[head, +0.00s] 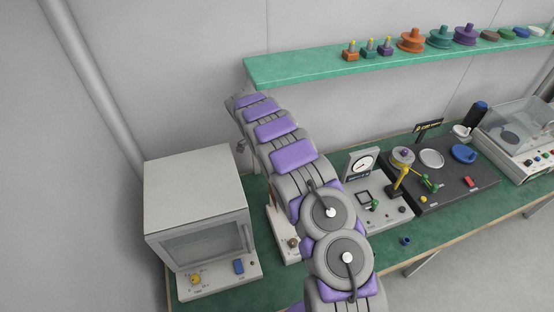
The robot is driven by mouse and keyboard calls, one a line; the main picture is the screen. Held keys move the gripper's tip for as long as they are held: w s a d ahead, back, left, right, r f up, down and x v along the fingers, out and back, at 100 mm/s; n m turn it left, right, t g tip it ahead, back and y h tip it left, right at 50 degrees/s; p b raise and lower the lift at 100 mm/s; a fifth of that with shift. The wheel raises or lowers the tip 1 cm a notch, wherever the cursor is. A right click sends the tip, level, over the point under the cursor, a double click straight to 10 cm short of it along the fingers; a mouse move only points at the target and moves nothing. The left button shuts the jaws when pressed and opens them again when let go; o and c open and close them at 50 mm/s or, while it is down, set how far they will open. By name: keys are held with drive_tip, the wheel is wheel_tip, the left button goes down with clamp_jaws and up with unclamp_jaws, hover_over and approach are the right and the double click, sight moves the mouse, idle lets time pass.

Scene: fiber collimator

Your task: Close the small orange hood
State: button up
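I cannot make out the small orange hood for sure. A narrow reddish-brown upright part (272,220) shows at the left edge of my arm, on a pale instrument (283,243) that my arm mostly covers. I cannot tell whether this part is the hood. My arm reaches up and away across the bench. My gripper (241,146) is at its far end, near the wall and below the shelf's left end. Only a small grey bit of it shows, so its fingers cannot be read.
A white box with a glass door (208,240) stands left. A gauge instrument (378,207), a black board (450,185) and a clear-lidded device (522,128) stand right. A green shelf (300,70) holds orange, teal and purple parts. A small blue piece (406,241) lies near the front edge.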

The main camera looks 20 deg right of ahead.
drive_tip(key=shift+c, duration=0.4)
clamp_jaws()
